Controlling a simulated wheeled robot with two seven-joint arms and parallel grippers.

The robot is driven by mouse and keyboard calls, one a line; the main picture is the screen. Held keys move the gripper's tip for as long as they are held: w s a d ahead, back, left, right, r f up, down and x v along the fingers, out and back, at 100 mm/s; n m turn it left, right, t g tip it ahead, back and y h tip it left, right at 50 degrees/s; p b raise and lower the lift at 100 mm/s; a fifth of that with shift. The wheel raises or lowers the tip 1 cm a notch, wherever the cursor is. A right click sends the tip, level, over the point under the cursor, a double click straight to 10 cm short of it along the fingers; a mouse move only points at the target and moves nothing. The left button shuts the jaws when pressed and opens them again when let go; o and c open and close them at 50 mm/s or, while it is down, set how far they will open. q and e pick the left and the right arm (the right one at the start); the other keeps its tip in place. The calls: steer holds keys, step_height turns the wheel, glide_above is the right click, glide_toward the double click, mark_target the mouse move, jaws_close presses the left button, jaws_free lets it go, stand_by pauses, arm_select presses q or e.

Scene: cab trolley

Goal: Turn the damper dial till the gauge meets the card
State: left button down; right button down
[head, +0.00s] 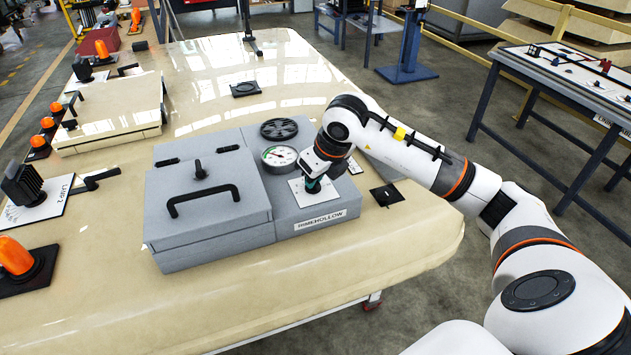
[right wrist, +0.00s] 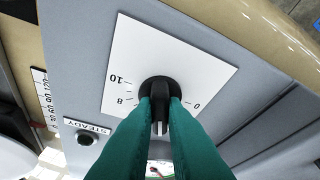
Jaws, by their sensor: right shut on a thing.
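The damper dial is a black knob (right wrist: 160,88) on a white plate (right wrist: 205,60) marked 0, 8 and 10 in the right wrist view. My right gripper (head: 313,186) comes down onto this plate in the head view. Its teal fingers (right wrist: 160,108) are shut on the knob, one on each side, and hide part of the plate. The round white gauge (head: 280,157) stands just behind the gripper on the grey box; its needle is too small to read surely. I cannot pick out the card for certain. My left gripper is not in view.
The grey box (head: 208,247) has a closed lid with a black handle (head: 203,198). A black round vent (head: 279,129) sits behind the gauge. A STEADY label (right wrist: 88,126) is near the plate. Orange lamps (head: 14,256) stand at the left. The tabletop in front is clear.

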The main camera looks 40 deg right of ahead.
steer(key=shift+m+h+b, duration=0.3)
steer(key=shift+m+b, duration=0.05)
steer(key=shift+m, duration=0.45)
steer(key=shift+r, duration=0.1)
steer(key=c, duration=1.5)
jaws_free()
steer(key=b+v, duration=0.2)
steer(key=v, duration=1)
steer(key=shift+a, duration=0.15)
